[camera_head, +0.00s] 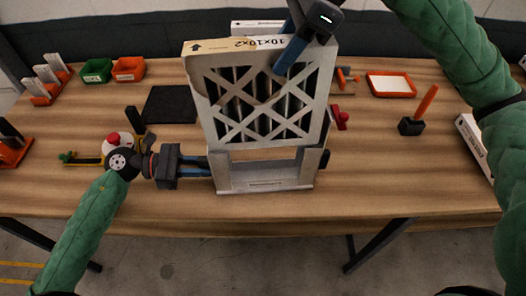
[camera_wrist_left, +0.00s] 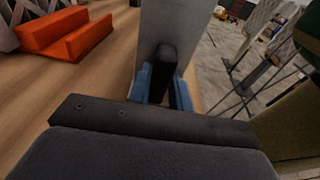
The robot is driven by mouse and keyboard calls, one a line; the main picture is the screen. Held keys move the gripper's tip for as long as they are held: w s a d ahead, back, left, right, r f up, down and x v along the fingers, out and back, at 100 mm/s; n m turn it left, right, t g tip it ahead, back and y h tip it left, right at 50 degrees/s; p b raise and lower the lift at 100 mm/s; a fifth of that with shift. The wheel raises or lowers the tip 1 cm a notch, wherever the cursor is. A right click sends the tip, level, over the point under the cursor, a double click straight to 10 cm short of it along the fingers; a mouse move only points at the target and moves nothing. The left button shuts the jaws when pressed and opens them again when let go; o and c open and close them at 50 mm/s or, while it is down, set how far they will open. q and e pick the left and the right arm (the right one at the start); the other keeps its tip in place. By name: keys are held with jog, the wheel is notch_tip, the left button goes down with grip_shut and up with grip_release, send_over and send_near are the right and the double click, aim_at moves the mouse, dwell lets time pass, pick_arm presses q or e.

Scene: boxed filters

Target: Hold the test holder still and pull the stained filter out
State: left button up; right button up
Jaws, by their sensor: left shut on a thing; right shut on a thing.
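The grey test holder (camera_head: 265,186) stands on the table with its window empty low down. The stained filter (camera_head: 262,139), a pale frame with a lattice face and brownish marks, is upright and raised above that window. I cannot tell whether its lower edge is clear of the holder. My left gripper (camera_head: 208,166) is shut on the dark handle at the holder's left side; the handle (camera_wrist_left: 165,58) shows between its fingers in the left wrist view. My right gripper (camera_head: 284,65) comes from above and is shut on the filter's top edge, hiding part of it.
A white box (camera_head: 258,27) stands behind the filter. Green (camera_head: 97,70) and orange (camera_head: 129,68) bins and a black mat (camera_head: 170,104) lie to the left. An orange tray (camera_head: 391,84) and an orange-handled tool (camera_head: 418,112) lie to the right. The table's front right is clear.

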jog(key=shift+r, duration=0.1)
jog(key=shift+r, duration=2)
jog(key=shift+r, duration=2)
jog(key=shift+r, duration=1.2)
pick_arm(q)
jog(key=o, duration=0.8)
jog(key=shift+o, duration=0.2)
